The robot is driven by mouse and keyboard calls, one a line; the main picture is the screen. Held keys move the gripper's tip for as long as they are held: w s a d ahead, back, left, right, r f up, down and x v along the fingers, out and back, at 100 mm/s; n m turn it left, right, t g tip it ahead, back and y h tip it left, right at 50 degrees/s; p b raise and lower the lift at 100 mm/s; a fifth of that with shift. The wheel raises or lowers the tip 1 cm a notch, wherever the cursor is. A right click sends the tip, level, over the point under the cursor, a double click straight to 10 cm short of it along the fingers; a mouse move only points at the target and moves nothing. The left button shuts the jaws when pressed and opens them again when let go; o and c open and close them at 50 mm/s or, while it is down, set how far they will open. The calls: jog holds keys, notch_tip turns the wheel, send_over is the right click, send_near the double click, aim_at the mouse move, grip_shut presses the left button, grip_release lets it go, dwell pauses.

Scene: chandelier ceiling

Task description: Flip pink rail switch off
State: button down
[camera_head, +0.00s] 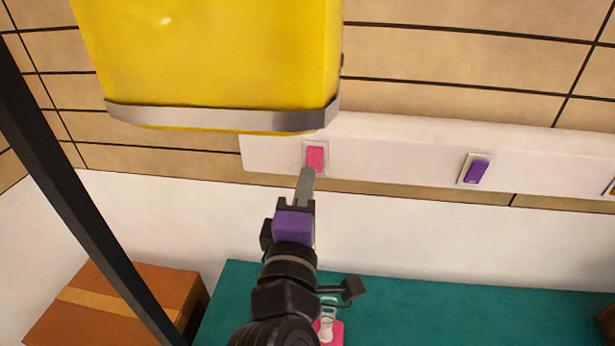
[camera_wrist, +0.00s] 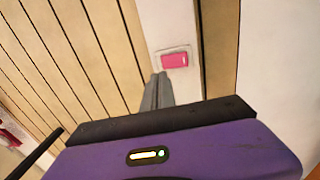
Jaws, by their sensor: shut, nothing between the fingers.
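The pink switch (camera_head: 315,159) sits in a pale square plate near the left end of a white rail (camera_head: 400,150) on the wall. My gripper (camera_head: 307,172) is shut and empty, with its fingertips just below the switch in the head view. In the wrist view the pink switch (camera_wrist: 175,60) lies just beyond the fingertips of my gripper (camera_wrist: 158,76). I cannot tell whether the tips touch the switch or its plate. Which way the switch is tipped is hard to tell.
A purple switch (camera_head: 476,171) is farther right on the rail. A large yellow box-like thing (camera_head: 210,60) with a grey band hangs above. A cardboard box (camera_head: 120,305) stands at lower left. A teal surface (camera_head: 440,315) lies below, with a pink-based item (camera_head: 330,330) partly hidden by my arm.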

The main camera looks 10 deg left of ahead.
jog(key=s+r, duration=0.1)
jog(key=s, duration=0.6)
jog(key=shift+s, duration=0.2)
jog(key=shift+a+r, duration=0.15)
jog(key=s+a+r+m+y, duration=0.1)
jog(key=s+a+y, duration=0.1)
jog(key=a+y, duration=0.35)
jog(key=s+d+f+m+y, duration=0.3)
jog(key=s+d+f+m, duration=0.15)
jog(key=d+f, duration=0.35)
jog(key=s+d+f+m+g+h, duration=0.2)
jog(key=s+d+f+m+h, duration=0.2)
jog(key=s+d, duration=0.7)
jog(key=s+d+f+m+g+h, duration=0.2)
jog(key=s+d+f+m+h, duration=0.2)
jog(key=s+d+f+m, duration=0.4)
jog(key=s+d+f, duration=0.2)
jog(key=s+d, duration=0.1)
jog(key=s, duration=0.2)
jog(key=shift+s+f, duration=0.15)
jog(key=shift+s, duration=0.2)
